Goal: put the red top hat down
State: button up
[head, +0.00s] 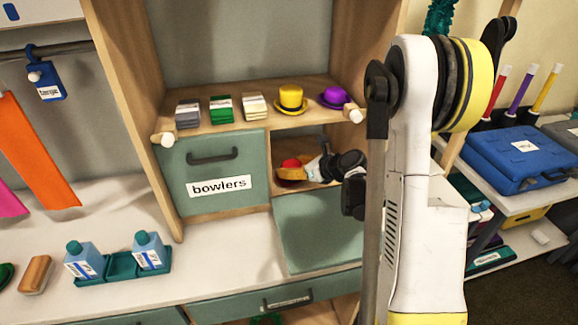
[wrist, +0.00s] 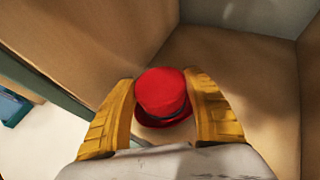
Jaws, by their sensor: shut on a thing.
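The red top hat (wrist: 161,92) is between the two yellow fingers of my gripper (wrist: 160,79) in the wrist view. The fingers are shut on it, one on each side, with its crown up and a dark band above the brim. In the head view the red hat (head: 291,162) shows inside the open wooden cubby (head: 312,132), right of the "bowlers" drawer. My gripper (head: 293,173) reaches into that cubby from the right. I cannot tell whether the brim touches the cubby floor.
A yellow hat (head: 291,98) and a purple hat (head: 334,96) stand on the shelf above, beside several labelled stacks. The closed bowlers drawer (head: 213,172) is left of the cubby. Wooden walls close around my gripper. The white counter (head: 225,255) is partly clear.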

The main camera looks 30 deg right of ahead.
jog(key=shift+f, duration=0.25)
jog(key=o, duration=0.9)
jog(key=shift+r, duration=0.1)
jog(key=shift+r, duration=0.15)
jog(key=shift+s+d+r, duration=0.1)
jog(key=shift+s+r, duration=0.1)
jog(key=p+v, duration=0.3)
jog(key=v, duration=0.8)
jog(key=shift+s, duration=0.25)
